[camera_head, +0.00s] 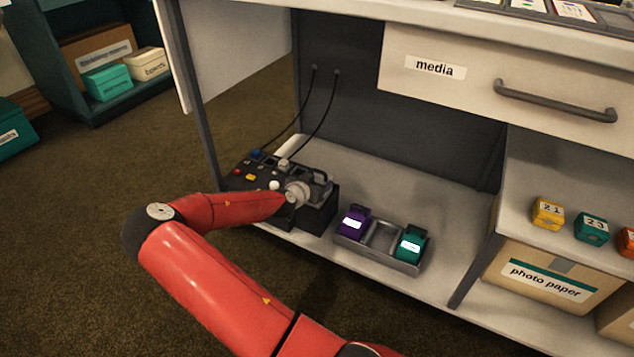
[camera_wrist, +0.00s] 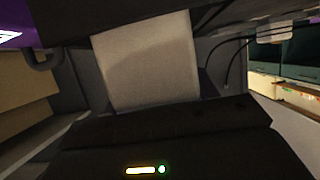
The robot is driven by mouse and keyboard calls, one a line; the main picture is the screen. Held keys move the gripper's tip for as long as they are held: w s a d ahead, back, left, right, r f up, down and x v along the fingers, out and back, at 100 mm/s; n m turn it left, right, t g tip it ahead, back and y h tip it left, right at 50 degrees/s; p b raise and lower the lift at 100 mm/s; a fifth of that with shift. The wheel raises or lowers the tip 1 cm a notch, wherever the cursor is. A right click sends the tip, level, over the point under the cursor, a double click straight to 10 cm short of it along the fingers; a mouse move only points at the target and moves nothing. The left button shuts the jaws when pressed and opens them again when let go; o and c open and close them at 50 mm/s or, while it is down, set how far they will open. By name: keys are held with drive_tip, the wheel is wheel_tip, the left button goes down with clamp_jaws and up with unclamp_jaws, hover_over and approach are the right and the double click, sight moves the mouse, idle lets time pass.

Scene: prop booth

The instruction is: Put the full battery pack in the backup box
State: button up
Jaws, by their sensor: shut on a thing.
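My gripper (camera_head: 318,182) is at a black unit (camera_head: 262,170) with coloured knobs on the left of the low shelf. It is shut on what seems to be a battery pack; arm and dark parts hide most of the grip. In the wrist view a black body (camera_wrist: 190,140) fills the bottom, with a lit pale bar and a green light. A purple pack (camera_head: 355,220) and a teal pack (camera_head: 411,243) sit in the outer slots of a grey tray (camera_head: 376,257); its middle slot is empty. I cannot tell which box is the backup box.
A photo paper carton (camera_head: 540,275) is to the right, with small numbered blocks (camera_head: 547,213) above it. The media drawer (camera_head: 490,80) overhangs the shelf. Two cables (camera_head: 318,105) run from the back panel to the black unit. Labelled boxes (camera_head: 108,82) stand on a far teal shelf.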

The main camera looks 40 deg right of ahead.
drive_tip(key=shift+f+b, duration=0.95)
drive_tip(key=shift+f, duration=0.05)
drive_tip(key=shift+f, duration=0.1)
drive_tip(key=o, duration=1.4)
drive_tip(key=shift+c, duration=0.2)
drive_tip(key=shift+o, duration=1.2)
drive_tip(key=shift+f, duration=0.1)
